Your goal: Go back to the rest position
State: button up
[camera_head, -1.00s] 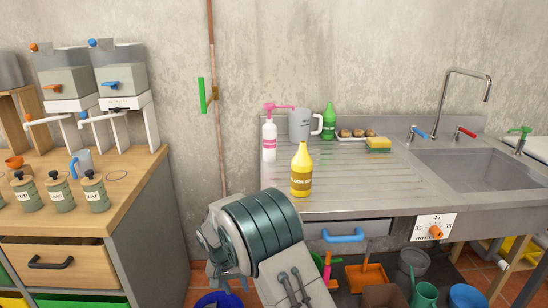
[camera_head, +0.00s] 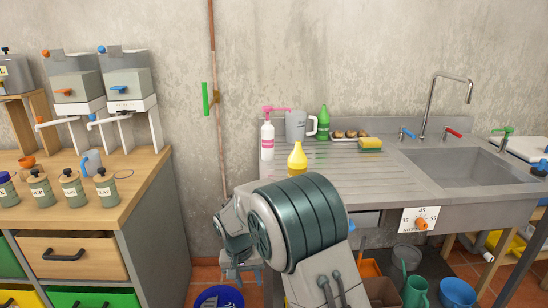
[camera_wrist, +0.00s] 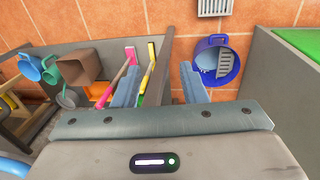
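My gripper (camera_wrist: 158,85) points down at the floor in the wrist view. Its two grey-blue fingers stand apart with nothing held between them. In the head view my gripper (camera_head: 243,274) hangs low in the gap between the wooden cabinet and the sink unit. My arm's dark green-ringed link covers the front left of the sink counter and hides the lower part of a yellow bottle (camera_head: 297,159).
The sink counter (camera_head: 345,180) holds a pink pump bottle (camera_head: 267,141), a grey jug (camera_head: 296,126), a green bottle (camera_head: 323,124) and a sponge (camera_head: 370,144). A blue bucket (camera_wrist: 232,65) stands on the tiled floor. The cabinet (camera_head: 150,225) bounds the left.

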jog(key=s+d+r+t+y+p, duration=0.1)
jog(key=s+d+r+p, duration=0.3)
jog(key=s+d+r, duration=0.45)
jog(key=s+d+r+y+p, duration=0.1)
jog(key=s+d+r+p, duration=0.3)
jog(key=d+r, duration=0.75)
jog(key=s+d+r+p, duration=0.1)
jog(key=s+r, duration=0.2)
jog(key=s, duration=0.2)
jog(key=s+d+r+t+p, duration=0.1)
jog(key=s+r, duration=0.2)
jog(key=s, duration=0.3)
jog(key=shift+m, duration=0.3)
jog(key=shift+f, duration=0.1)
